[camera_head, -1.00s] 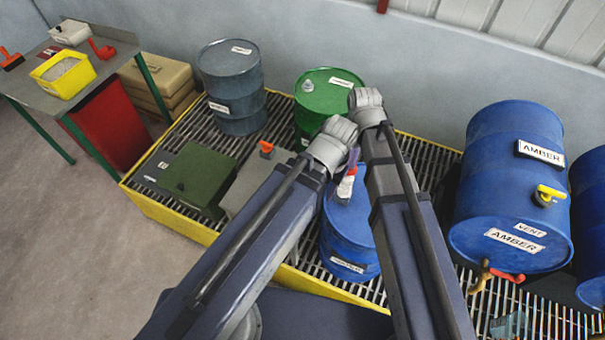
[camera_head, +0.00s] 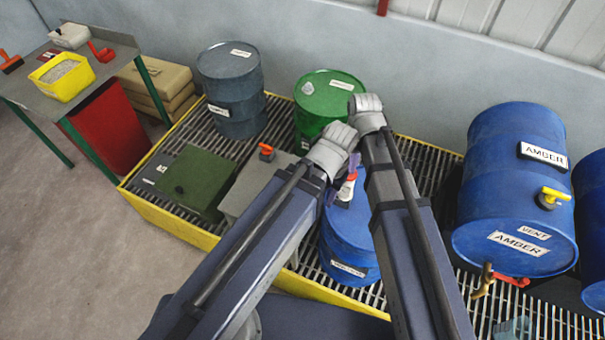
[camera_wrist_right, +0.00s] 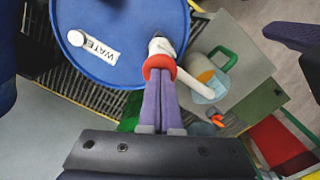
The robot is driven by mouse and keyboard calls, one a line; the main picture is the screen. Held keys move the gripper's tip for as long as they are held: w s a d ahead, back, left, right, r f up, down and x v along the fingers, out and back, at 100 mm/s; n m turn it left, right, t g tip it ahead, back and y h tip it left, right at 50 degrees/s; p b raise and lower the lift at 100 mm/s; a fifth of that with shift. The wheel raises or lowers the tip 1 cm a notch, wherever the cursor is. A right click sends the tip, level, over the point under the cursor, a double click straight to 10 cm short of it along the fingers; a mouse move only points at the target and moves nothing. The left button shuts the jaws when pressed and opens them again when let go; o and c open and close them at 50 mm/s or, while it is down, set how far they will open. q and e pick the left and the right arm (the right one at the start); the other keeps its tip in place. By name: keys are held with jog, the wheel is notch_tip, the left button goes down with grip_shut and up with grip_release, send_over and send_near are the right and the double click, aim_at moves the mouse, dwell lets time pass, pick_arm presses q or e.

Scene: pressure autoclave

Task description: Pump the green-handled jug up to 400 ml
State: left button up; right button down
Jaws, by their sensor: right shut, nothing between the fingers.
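In the right wrist view, my right gripper (camera_wrist_right: 161,82) has its purple fingers together, their tips at the red collar of a white-topped hand pump (camera_wrist_right: 158,50). The pump stands on a blue drum (camera_wrist_right: 110,20) labelled "WATE…", its white spout reaching over the clear jug (camera_wrist_right: 212,88) with a green handle (camera_wrist_right: 229,60). The jug shows something orange in it; I cannot read its level. In the head view the pump (camera_head: 346,190) and drum (camera_head: 347,235) show between my arms, with the right gripper (camera_head: 354,165) just above the pump. The jug is hidden there. My left gripper is not visible.
A green drum (camera_head: 328,97) and a grey-blue drum (camera_head: 232,90) stand behind on the yellow-edged grating. A dark green box (camera_head: 195,178) sits at left. Large blue AMBER drums (camera_head: 515,185) lie at right. A bench (camera_head: 105,50) stands far left.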

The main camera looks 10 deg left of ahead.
jog(key=shift+r+p, duration=1.8)
jog(key=shift+r, duration=0.2)
jog(key=shift+f, duration=0.15)
jog(key=shift+f+b, duration=2.25)
jog(key=shift+b, duration=0.15)
jog(key=shift+r, duration=0.1)
jog(key=shift+r+p, duration=2.25)
jog(key=shift+p, duration=0.1)
jog(key=shift+r, duration=0.1)
